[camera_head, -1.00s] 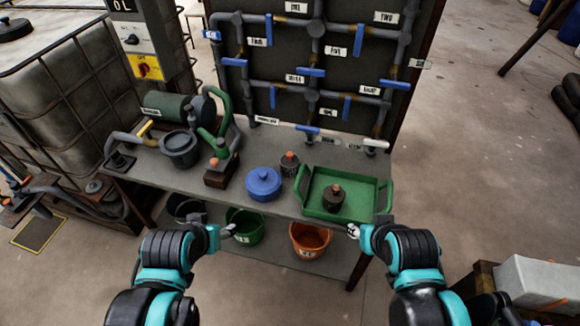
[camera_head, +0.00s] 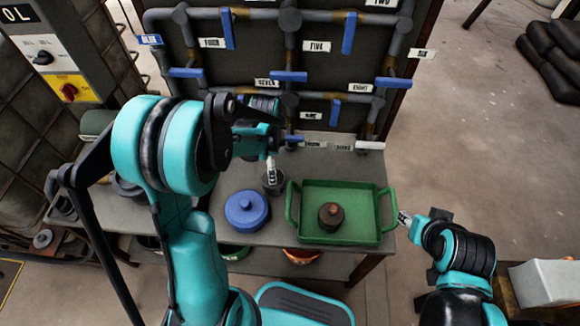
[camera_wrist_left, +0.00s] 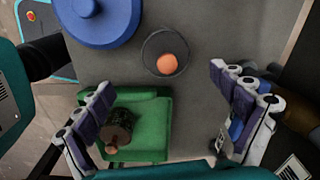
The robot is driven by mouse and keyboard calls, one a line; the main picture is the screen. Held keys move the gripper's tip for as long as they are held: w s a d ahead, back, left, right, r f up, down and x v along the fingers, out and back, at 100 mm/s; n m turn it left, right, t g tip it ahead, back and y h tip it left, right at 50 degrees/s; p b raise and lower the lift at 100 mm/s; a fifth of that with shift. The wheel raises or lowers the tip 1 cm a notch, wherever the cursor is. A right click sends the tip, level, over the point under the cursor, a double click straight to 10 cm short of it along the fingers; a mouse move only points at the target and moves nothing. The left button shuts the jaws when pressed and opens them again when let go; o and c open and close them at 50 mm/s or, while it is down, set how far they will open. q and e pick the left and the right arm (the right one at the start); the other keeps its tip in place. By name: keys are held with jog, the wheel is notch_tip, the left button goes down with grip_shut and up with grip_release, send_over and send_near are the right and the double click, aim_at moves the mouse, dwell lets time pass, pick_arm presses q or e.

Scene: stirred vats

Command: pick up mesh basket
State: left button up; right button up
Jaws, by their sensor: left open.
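The mesh basket (camera_head: 273,184) is a small dark cup on the bench, between the blue lidded pot and the green tray. In the left wrist view, the mesh basket (camera_wrist_left: 148,62) shows a round rim with an orange ball (camera_wrist_left: 167,64) inside. My left gripper (camera_head: 270,168) is just above and at the basket in the head view, partly hiding it. In the left wrist view, the left gripper (camera_wrist_left: 160,80) has its fingers wide apart with nothing between them touching. My right gripper (camera_head: 403,218) is right of the green tray, away from the basket; its fingers are too small to read.
The blue lidded pot (camera_head: 247,211) stands left of the basket. The green tray (camera_head: 364,193) with a dark brown lidded pot (camera_head: 331,217) stands right of it. Behind is a pipe panel with blue valve handles (camera_head: 335,109). An orange bucket (camera_head: 301,256) is on the lower shelf.

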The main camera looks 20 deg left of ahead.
pick_arm(q)
jog(key=shift+w+d+f, duration=0.1)
jog(key=shift+w+f, duration=0.2)
jog(key=shift+f, duration=0.05)
jog(key=shift+d+f+m, duration=0.1)
jog(key=shift+f+m, duration=0.15)
jog(key=shift+m, duration=0.05)
notch_tip(320, 180, down, 2)
jog(key=shift+b, duration=0.55)
jog(key=f+b, duration=0.1)
jog(key=f, duration=0.2)
jog(key=f+b, duration=0.1)
jog(key=f, duration=0.1)
jog(key=shift+w+a+f+b, duration=0.15)
jog(key=shift+w+a+b, duration=0.1)
jog(key=shift+w+b, duration=0.1)
jog(key=shift+s, duration=0.1)
jog(key=shift+c, duration=0.7)
jog(key=c, duration=1.1)
